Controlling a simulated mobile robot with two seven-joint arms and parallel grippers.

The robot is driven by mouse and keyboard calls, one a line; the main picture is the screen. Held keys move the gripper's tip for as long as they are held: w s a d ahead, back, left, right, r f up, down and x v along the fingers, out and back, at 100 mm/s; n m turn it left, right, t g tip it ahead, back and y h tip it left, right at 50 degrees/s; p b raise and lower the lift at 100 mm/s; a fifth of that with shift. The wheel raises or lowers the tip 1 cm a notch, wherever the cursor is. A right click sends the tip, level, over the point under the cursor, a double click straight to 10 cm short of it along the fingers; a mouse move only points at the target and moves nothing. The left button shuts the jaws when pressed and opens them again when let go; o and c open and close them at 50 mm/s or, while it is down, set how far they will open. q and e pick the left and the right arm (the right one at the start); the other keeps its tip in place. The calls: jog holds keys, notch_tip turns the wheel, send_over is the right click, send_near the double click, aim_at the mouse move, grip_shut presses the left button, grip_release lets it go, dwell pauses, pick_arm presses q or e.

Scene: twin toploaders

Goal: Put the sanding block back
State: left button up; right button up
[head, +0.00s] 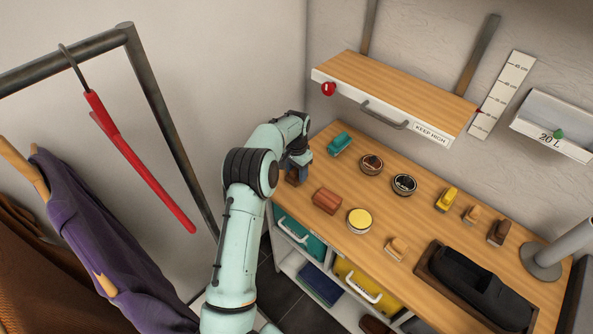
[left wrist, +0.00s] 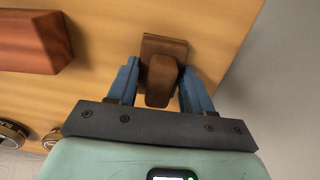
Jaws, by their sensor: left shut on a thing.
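My left gripper (head: 299,160) is at the left end of the wooden worktop (head: 420,225). It is shut on a dark brown block with a raised rounded grip (head: 293,178). In the left wrist view the blue fingers (left wrist: 161,90) stand on both sides of this brown block (left wrist: 162,52). It is close to the worktop's edge; I cannot tell whether it touches the wood. I cannot tell for certain that it is the sanding block. A plain reddish-brown block (head: 327,200) lies on the worktop to its right. My right gripper is not in view.
Round tins, including a yellow-lidded one (head: 360,220), and small blocks in teal (head: 339,143), yellow (head: 446,199) and tan (head: 397,248) stand about the worktop. A dark tray (head: 480,290) is at front right. A shelf marked KEEP HIGH (head: 395,95) overhangs the back.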

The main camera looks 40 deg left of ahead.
pick_arm(q)
jog(key=shift+f, duration=0.1)
jog(key=o, duration=0.9)
jog(key=shift+o, duration=0.2)
notch_tip(320, 180, up, 12)
dwell(0.4)
